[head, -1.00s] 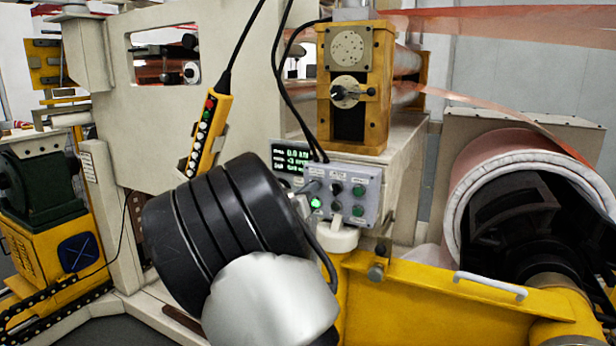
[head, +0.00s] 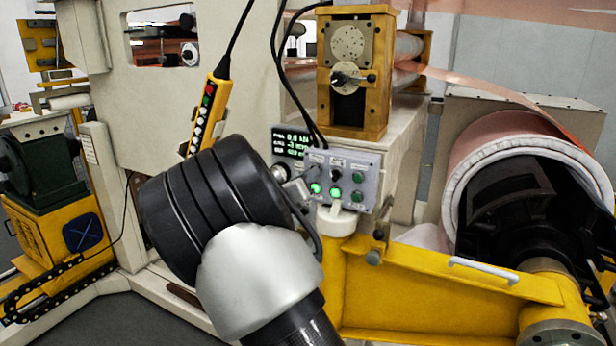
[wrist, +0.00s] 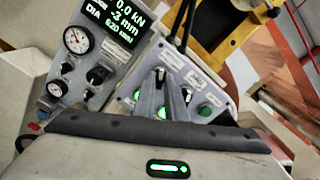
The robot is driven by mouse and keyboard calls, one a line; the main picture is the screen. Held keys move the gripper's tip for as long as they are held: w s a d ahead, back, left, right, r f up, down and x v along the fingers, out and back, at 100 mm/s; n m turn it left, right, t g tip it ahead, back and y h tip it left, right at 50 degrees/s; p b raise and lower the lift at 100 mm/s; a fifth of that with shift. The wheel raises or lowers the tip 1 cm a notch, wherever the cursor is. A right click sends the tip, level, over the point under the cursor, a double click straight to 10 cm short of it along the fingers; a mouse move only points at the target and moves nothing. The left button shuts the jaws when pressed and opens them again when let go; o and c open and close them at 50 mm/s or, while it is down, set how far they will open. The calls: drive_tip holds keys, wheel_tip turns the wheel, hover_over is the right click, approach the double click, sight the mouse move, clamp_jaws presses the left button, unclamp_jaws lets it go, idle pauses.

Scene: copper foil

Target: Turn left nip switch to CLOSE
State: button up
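The grey control box (head: 341,178) faces me in the head view, with switches above and lit green buttons below. The left switch (head: 314,170) is at its upper left; the dark middle switch (head: 336,173) is beside it. Both lower left buttons (head: 316,188) and (head: 335,193) glow green. My gripper reaches the box's left side, its fingers mostly hidden by my wrist there. In the wrist view, the two grey fingers of my gripper (wrist: 162,88) stand a little apart, with a dark knob (wrist: 160,74) between their tips. I cannot tell whether they touch it. The switch's setting is unreadable.
A green-lit display (head: 290,144) sits left of the box. A yellow pendant (head: 209,115) hangs at upper left, and black cables (head: 280,75) run down behind the box. A yellow arm (head: 440,290) and a copper roll (head: 520,150) stand right.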

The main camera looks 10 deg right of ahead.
drive_tip(key=shift+o, duration=1.3)
drive_tip(key=shift+s+a, duration=0.1)
drive_tip(key=v, duration=1.7)
